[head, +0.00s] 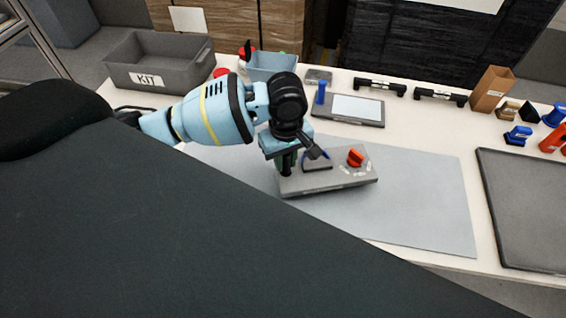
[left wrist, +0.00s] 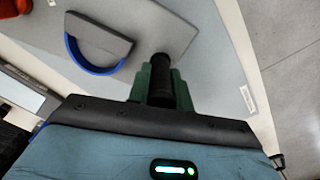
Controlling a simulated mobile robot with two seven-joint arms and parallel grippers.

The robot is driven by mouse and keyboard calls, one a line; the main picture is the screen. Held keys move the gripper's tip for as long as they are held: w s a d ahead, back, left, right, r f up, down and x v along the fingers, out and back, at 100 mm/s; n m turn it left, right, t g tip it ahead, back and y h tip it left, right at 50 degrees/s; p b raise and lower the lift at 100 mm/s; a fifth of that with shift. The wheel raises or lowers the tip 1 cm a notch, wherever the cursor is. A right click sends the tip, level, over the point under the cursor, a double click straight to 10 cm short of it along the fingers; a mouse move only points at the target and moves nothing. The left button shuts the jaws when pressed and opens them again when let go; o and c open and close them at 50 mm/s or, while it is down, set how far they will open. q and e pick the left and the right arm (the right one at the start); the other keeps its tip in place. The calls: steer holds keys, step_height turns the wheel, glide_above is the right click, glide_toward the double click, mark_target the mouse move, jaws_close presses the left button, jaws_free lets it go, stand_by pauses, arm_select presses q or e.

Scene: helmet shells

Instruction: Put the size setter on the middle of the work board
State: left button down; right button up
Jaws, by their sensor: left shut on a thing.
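The size setter, a flat grey block (head: 345,180), lies over the pale grey work board (head: 425,205), around its middle. It carries an orange knob (head: 356,158) and a dark half-round piece with a blue rim, which also shows in the left wrist view (left wrist: 98,43). My left gripper (head: 286,163) is at the block's left end. In the left wrist view its green fingers (left wrist: 162,85) are shut around a black upright post there. I cannot tell whether the block rests on the board or is slightly above it. My right gripper is not in view.
A grey KIT bin (head: 160,75) and a light blue bin (head: 272,66) stand at the back left. A tray with a white panel (head: 345,108) lies behind the board. A dark grey tray (head: 525,205) and several small parts are at the right. The board's right part is clear.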

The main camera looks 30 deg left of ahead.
arm_select(q)
steer(key=shift+w+a, duration=0.3)
steer(key=shift+a, duration=0.25)
step_height(320, 180, down, 2)
steer(key=shift+a+f, duration=0.1)
steer(key=shift+f, duration=0.65)
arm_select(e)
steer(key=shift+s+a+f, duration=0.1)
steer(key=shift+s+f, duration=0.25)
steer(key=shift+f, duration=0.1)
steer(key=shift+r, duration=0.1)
arm_select(q)
steer(key=c, duration=1.3)
jaws_free()
steer(key=shift+f, duration=0.15)
steer(key=shift+o, duration=0.2)
